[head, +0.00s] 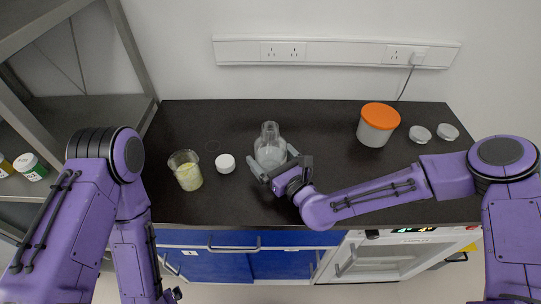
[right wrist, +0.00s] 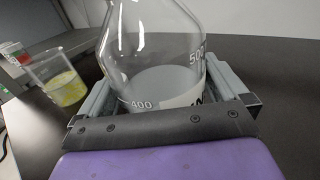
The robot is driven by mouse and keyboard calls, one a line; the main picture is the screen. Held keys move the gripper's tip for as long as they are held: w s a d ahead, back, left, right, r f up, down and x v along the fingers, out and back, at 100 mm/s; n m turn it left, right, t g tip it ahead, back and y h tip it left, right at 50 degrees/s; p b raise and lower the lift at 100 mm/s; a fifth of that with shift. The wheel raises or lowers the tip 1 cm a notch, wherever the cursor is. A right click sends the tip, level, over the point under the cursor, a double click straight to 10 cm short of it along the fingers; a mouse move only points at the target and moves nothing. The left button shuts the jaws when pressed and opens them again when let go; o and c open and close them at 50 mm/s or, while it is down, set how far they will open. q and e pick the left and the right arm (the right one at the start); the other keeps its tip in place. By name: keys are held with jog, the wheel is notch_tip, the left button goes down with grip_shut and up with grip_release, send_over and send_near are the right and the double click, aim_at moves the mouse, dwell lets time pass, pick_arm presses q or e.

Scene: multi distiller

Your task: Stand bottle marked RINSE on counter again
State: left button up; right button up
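A clear glass bottle (head: 269,146) with no cap is upright at the middle of the counter (head: 330,190). In the right wrist view the bottle (right wrist: 150,55) shows white volume marks and part of a white label, whose word I cannot read. My right gripper (head: 274,161) has one finger on each side of the bottle's body, and both seem to touch the glass. In the wrist view the gripper (right wrist: 160,90) hides the bottle's base, so contact with the counter is unclear. My left gripper (head: 172,295) hangs low in front of the counter, and its fingers are not clear.
A beaker of yellow liquid (head: 187,171) and a white cap (head: 225,163) stand left of the bottle. A white tub with an orange lid (head: 378,123) and two small white dishes (head: 420,134) (head: 448,131) are at the right. A metal shelf (head: 75,110) borders the left.

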jog(key=shift+r, duration=0.25)
jog(key=b+v, duration=0.2)
jog(key=v, duration=1)
jog(key=shift+b, duration=0.4)
